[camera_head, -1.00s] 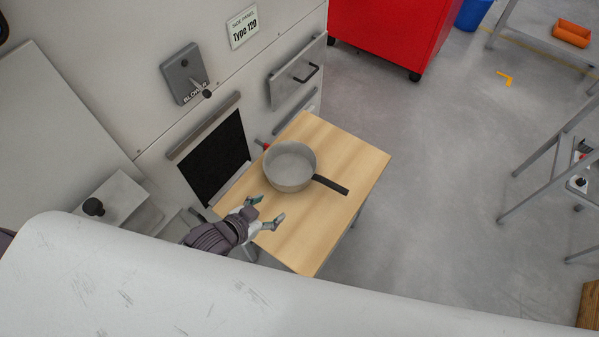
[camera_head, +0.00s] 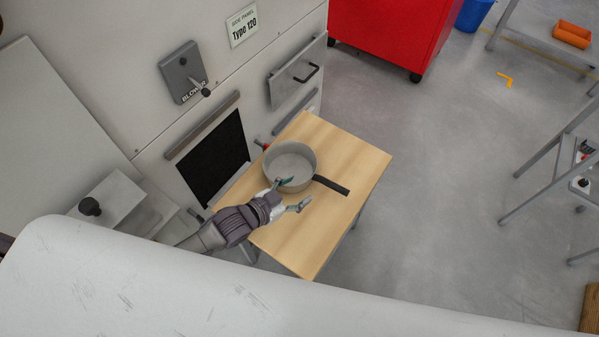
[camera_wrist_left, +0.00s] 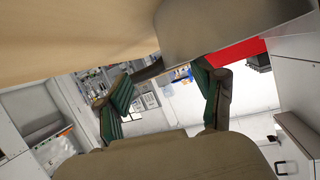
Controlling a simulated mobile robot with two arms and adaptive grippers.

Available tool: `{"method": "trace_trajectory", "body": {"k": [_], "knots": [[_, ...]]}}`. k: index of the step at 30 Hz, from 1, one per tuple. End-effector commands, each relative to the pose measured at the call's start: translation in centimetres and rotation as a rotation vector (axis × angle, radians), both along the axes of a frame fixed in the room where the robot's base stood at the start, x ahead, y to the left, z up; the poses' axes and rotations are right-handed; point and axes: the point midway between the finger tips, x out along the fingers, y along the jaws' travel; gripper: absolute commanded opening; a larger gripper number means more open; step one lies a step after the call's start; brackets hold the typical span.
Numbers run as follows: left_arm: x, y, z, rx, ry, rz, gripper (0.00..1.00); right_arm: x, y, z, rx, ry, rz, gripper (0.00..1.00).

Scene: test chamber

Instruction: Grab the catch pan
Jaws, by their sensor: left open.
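The catch pan, a grey round pan (camera_head: 290,165) with a dark handle (camera_head: 331,186), stands upright on a small wooden table (camera_head: 352,160). Its handle points to the lower right. My left gripper (camera_head: 294,193) is open and empty at the pan's near side, by the root of the handle. In the left wrist view the pan's wall (camera_wrist_left: 215,25) fills the upper right. The dark handle (camera_wrist_left: 150,71) shows between the two open green-padded fingers (camera_wrist_left: 163,74), apart from both. My right gripper is in no view.
A grey machine with a blower switch (camera_head: 184,73) and a dark opening (camera_head: 213,158) stands left of the table. A red cabinet (camera_head: 385,35) is at the back. A white surface (camera_head: 150,275) crosses the foreground.

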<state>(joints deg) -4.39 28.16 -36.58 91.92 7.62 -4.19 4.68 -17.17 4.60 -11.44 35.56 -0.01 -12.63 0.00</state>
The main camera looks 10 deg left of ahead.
Motion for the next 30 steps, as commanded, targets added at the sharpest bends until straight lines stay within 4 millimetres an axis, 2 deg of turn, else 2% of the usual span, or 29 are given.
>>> {"method": "trace_trajectory", "body": {"k": [10, 19, 30], "knots": [[3.6, -2.6, -1.5, 0.0, -0.001, 0.001, 0.68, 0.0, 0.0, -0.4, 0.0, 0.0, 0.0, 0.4], [3.8, -2.8, -1.7, 0.0, 0.0, 0.0, 0.67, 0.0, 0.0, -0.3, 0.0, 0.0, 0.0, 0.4], [3.8, -2.8, -1.7, 0.001, 0.001, 0.0, 0.05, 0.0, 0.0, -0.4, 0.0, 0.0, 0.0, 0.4]]}}
